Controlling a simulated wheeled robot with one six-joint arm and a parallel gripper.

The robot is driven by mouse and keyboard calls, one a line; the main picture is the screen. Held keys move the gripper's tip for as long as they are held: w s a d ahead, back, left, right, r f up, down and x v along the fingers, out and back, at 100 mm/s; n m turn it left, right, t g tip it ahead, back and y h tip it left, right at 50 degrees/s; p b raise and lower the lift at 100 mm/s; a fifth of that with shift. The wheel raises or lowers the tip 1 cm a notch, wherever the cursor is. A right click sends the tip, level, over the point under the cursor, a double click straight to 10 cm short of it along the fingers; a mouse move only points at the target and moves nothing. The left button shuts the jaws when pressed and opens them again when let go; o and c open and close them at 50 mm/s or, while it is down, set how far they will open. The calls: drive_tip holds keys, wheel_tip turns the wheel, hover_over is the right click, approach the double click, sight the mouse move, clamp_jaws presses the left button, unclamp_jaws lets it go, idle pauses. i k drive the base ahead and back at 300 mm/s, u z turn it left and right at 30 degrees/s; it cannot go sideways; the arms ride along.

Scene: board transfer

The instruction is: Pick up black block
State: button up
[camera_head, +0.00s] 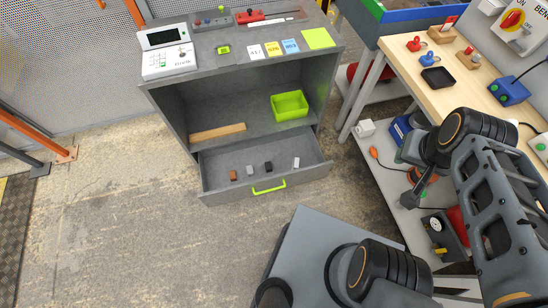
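The black block (268,167) lies in the open drawer (215,189) of the grey cabinet. It is a small dark piece in the row of blocks, right of the middle one. A brown block (233,174) and a grey block (249,170) lie to its left, and a white block (296,162) lies to its right. My gripper (411,201) is at the right, by the workbench's lower shelf, well apart from the drawer and the blocks. It is small and dark against clutter, so I cannot tell whether its fingers are open or shut.
The drawer has a green handle (269,188) at its front. The cabinet shelf above holds a green bin (290,105) and a wooden bar (217,133). The wooden workbench (456,90) with several parts stands at the right. The floor (120,220) left of the drawer is clear.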

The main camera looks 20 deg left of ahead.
sight(268, 167)
drive_tip(key=u, duration=0.7)
drive_tip(key=i, duration=0.85)
drive_tip(key=u, duration=0.95)
